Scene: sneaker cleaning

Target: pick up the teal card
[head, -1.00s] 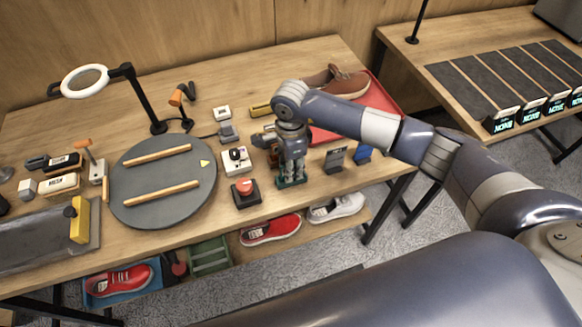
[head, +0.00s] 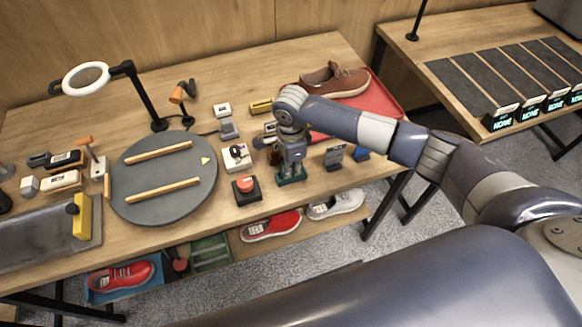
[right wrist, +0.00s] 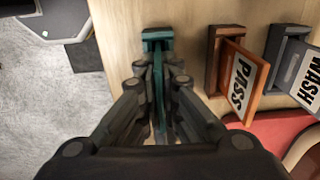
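The teal card (right wrist: 158,72) stands edge-on in the right wrist view, upright in its teal holder (right wrist: 157,35). In the head view the holder's teal base (head: 291,181) shows on the table, right under my right gripper (head: 292,166). My right gripper points down. In the right wrist view its fingers (right wrist: 159,100) lie close along both faces of the card and look shut on it. The gripper hides most of the card in the head view. My left gripper is not in view.
An orange PASS card (right wrist: 240,82) and a grey WASH card (right wrist: 300,72) stand in holders beside the teal one. A red button box (head: 246,188), a round grey disc (head: 165,180) and a red tray (head: 385,97) with a brown shoe (head: 336,81) share the table.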

